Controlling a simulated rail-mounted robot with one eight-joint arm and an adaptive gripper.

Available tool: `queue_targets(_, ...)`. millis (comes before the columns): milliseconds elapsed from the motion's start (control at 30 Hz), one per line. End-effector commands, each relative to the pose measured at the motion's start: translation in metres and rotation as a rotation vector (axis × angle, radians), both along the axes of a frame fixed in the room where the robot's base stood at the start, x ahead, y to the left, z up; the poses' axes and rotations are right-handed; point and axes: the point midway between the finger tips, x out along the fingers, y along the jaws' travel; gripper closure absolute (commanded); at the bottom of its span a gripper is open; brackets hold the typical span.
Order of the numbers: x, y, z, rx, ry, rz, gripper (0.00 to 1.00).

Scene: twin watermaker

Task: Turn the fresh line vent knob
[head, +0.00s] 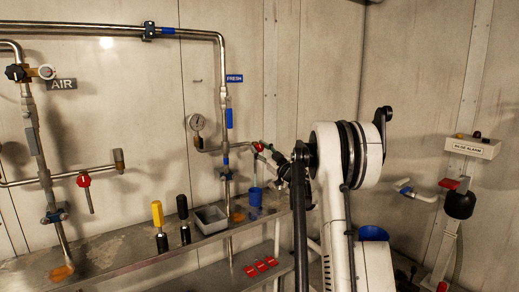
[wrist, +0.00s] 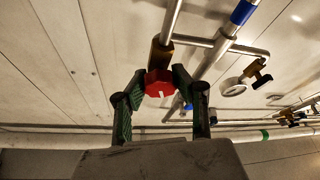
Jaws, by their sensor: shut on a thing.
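The red vent knob (head: 259,147) is at the end of the short side branch on the fresh line (head: 225,135), below the blue FRESH sign (head: 234,78). In the wrist view the red knob (wrist: 159,85) has a pale mark on its face and sits on a brass-coloured fitting (wrist: 161,54). My gripper (wrist: 160,76) is shut on the knob, with one green-padded finger on each side. In the head view my gripper (head: 267,151) reaches the knob from the right, and my arm hides part of the wall behind it.
A gauge (head: 197,122) is left of the fresh line. A red-handled valve (head: 84,180) is on the AIR piping. The shelf below holds a yellow-topped tool (head: 159,225), a black one (head: 183,218), a grey tray (head: 198,221) and a blue cup (head: 256,196).

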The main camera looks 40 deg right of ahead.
Motion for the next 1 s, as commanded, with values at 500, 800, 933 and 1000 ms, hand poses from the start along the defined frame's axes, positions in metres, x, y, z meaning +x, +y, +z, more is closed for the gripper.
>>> queue_targets(500, -0.0004, 0.0000, -0.0005, -0.171, 0.018, 0.000, 1.00)
queue_targets(800, -0.0003, 0.0001, -0.0005, -0.174, 0.017, 0.000, 1.00)
queue_targets(933, -0.0004, 0.0001, -0.0004, -0.174, 0.018, 0.000, 0.64)
queue_targets(1000, -0.0003, 0.0001, -0.0004, -0.174, 0.018, 0.000, 0.55)
